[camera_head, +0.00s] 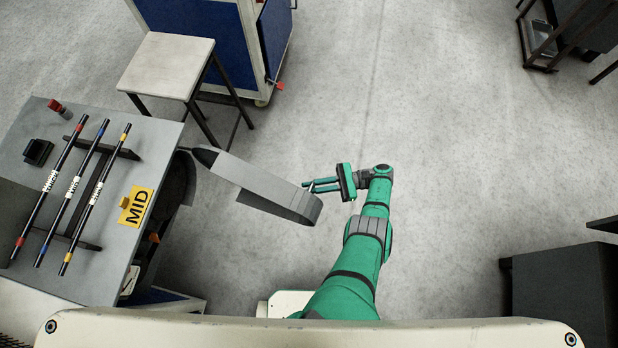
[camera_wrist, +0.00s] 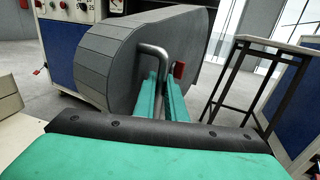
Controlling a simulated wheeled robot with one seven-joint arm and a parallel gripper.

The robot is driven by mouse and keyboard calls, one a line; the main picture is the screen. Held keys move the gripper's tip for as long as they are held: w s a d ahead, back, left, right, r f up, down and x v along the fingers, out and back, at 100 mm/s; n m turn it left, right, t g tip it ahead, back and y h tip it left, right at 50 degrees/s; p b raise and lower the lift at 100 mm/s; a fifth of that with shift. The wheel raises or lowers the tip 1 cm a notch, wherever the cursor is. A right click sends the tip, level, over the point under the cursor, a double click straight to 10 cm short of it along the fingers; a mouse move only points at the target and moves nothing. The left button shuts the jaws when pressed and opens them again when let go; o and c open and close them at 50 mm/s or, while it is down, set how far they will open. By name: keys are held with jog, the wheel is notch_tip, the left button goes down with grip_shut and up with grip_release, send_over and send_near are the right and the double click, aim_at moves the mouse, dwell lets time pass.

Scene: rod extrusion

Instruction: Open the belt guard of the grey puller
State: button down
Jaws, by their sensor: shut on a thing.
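The belt guard (camera_head: 265,185) is a grey, round-ended cover. In the head view it stands swung out from the right side of the grey puller (camera_head: 150,165), joined near its back corner. Dark parts of the puller's side show behind it. In the wrist view the guard (camera_wrist: 130,50) fills the upper middle. A bent metal handle (camera_wrist: 152,48) stands out from its face. My gripper (camera_wrist: 162,95) is shut on this handle, one green finger on each side. In the head view my gripper (camera_head: 308,186) is at the guard's free end.
Three striped rods (camera_head: 90,195) lie on a rack on the puller's top, by a yellow MID label (camera_head: 136,207). A stool (camera_head: 168,65) and a blue cabinet (camera_head: 210,25) stand behind. The floor right of my arm is clear up to a dark box (camera_head: 562,280).

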jog(key=c, duration=1.8)
grip_release()
jog(key=shift+d, duration=0.1)
jog(key=shift+d+r, duration=0.1)
jog(key=shift+d, duration=0.05)
